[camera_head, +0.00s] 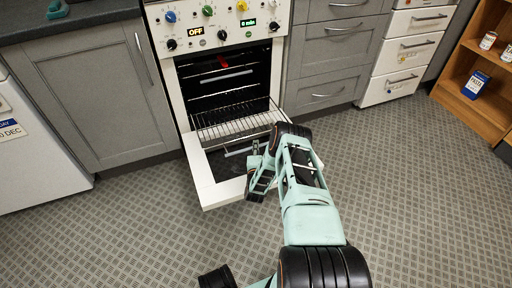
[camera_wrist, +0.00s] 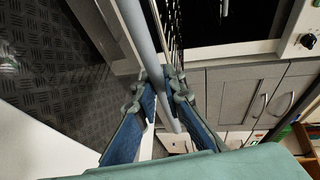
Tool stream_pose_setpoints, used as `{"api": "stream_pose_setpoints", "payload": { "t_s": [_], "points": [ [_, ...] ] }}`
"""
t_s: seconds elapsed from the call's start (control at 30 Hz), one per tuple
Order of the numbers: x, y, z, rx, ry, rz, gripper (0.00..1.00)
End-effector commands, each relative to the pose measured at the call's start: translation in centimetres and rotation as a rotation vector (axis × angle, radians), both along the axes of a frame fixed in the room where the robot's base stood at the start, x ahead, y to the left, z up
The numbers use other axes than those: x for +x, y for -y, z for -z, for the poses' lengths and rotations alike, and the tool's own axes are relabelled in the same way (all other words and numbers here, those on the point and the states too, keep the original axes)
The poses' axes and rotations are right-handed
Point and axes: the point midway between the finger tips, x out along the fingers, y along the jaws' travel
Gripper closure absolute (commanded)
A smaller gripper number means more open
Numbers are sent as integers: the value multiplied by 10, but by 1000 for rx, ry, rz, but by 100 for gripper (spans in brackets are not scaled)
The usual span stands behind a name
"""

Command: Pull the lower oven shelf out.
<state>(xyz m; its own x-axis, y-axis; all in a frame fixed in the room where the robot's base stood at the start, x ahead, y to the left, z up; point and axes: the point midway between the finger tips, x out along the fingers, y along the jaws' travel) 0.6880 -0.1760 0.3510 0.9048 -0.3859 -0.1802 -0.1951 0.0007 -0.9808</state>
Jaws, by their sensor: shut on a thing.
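The oven (camera_head: 279,65) stands open, its white-edged door (camera_head: 208,185) folded down flat towards the floor. The lower oven shelf (camera_head: 222,125), a wire rack, sticks out of the cavity over the inner end of the door. My gripper (camera_head: 254,152) is at the shelf's front edge, right of its middle, above the door. In the wrist view, my gripper (camera_wrist: 160,85) has its two blue-padded fingers closed around a grey bar (camera_wrist: 141,30), which appears to be the shelf's front rail. My arm hides the shelf's right front corner and part of the door.
Grey cabinets (camera_head: 100,85) stand left of the oven, and drawers (camera_head: 330,62) stand to its right. A wooden shelf unit (camera_head: 470,105) is at the far right. The patterned floor (camera_head: 130,225) in front is clear.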

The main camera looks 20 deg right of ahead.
Motion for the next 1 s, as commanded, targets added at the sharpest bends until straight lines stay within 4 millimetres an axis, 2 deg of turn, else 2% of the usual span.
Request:
{"api": "stream_pose_setpoints", "payload": {
  "t_s": [0.03, 0.2, 0.57, 0.77, 1.0],
  "points": [
    [1, 0, -1, 0, 1, 0, 90],
    [0, 0, 0, 0, 1, 0, 72],
    [-3, -2, 0, 1, -1, -1, 72],
    [-24, -11, -4, 1, -3, -1, 72],
    [-65, -29, -12, 2, -4, -2, 72]
  ]
}}
